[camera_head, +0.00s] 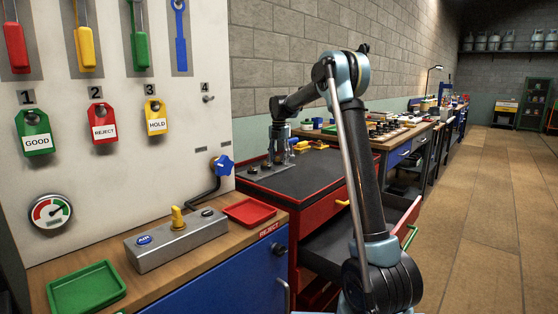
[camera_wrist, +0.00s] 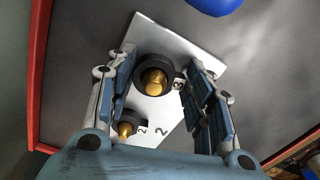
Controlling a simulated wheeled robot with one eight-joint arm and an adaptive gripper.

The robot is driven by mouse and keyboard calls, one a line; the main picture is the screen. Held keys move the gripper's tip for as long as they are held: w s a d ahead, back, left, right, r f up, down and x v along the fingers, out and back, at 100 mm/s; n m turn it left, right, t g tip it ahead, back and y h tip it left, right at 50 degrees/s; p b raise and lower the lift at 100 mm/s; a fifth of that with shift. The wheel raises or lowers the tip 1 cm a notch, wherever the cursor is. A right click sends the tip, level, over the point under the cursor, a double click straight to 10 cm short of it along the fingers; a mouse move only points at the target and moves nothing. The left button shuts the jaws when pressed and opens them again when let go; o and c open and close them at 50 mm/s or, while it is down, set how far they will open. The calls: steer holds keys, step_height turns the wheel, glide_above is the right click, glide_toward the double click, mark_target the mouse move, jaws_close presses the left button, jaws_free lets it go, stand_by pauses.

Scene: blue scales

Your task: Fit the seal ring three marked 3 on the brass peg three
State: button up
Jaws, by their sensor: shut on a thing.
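Seal ring three (camera_wrist: 141,70) is a thick black ring between the two fingers of my gripper (camera_wrist: 158,88) in the wrist view, and the gripper is shut on it. Brass peg three (camera_wrist: 155,83) shows through the ring's hole. A "3" mark shows at the ring's right edge. How far down the peg the ring sits cannot be told. The pegs stand on a pale metal plate (camera_wrist: 185,48). In the head view my gripper (camera_head: 281,158) is low over the red-edged cart top, and its fingertips are too small to make out.
A second brass peg (camera_wrist: 126,128) with a dark ring around it and "2" marks is close to the left finger. A blue object (camera_wrist: 215,4) is beyond the plate. The grey cart top (camera_head: 310,179) is clear toward the front. Yellow parts (camera_head: 301,146) lie right of the gripper.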

steer(key=o, duration=0.9)
